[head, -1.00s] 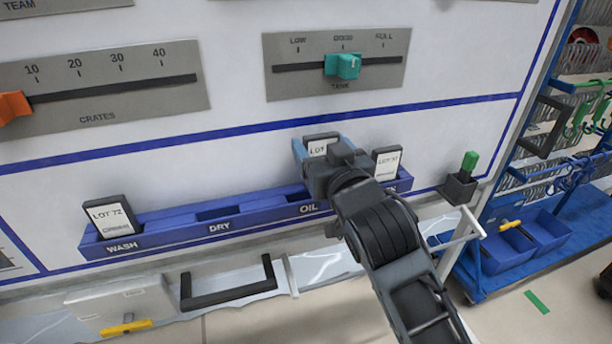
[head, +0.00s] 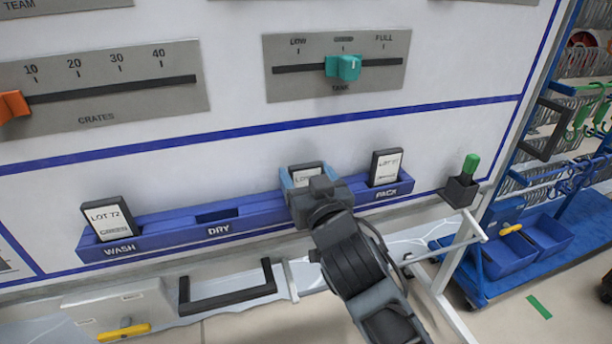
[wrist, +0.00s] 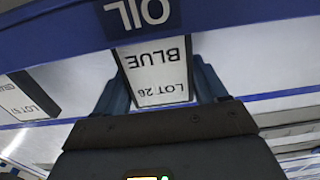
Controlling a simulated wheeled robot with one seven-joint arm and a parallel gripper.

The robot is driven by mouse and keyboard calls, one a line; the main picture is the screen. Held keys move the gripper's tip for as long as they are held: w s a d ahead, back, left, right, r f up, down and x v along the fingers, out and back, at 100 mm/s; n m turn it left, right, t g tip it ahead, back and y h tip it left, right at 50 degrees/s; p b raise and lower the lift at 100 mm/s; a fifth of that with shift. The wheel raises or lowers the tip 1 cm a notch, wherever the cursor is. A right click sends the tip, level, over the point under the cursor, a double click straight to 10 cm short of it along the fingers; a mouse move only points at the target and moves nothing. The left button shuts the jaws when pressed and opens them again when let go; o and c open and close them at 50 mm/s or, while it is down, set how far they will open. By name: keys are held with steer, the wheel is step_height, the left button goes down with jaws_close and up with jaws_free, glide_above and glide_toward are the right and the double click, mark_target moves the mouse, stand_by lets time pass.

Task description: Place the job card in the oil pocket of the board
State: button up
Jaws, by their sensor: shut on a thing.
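My gripper (head: 306,182) is shut on the job card (head: 307,175), a white card in a dark frame, at the oil pocket of the board. In the wrist view the card (wrist: 157,72) reads LOT 26 BLUE, upside down, between my two blue-grey fingers. The blue pocket rail (head: 250,221) runs along the lower board. Its OIL label (wrist: 137,14) lines up with the card in the wrist view; my gripper hides it in the head view. The card's lower end meets the rail and appears to sit behind its front wall; how deep I cannot tell.
A LOT 72 card (head: 108,218) stands in the wash pocket and another card (head: 386,167) in the pack pocket. The dry pocket (head: 217,214) is empty. A dark holder with a green-topped item (head: 465,180) is to the right. Sliders are above.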

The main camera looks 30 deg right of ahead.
steer(key=o, duration=1.1)
steer(key=shift+c, duration=0.2)
steer(key=shift+r, duration=0.15)
steer(key=shift+s, duration=0.3)
steer(key=b+v, duration=0.2)
steer(key=v, duration=0.9)
steer(key=shift+s, duration=0.15)
steer(key=shift+a, duration=0.15)
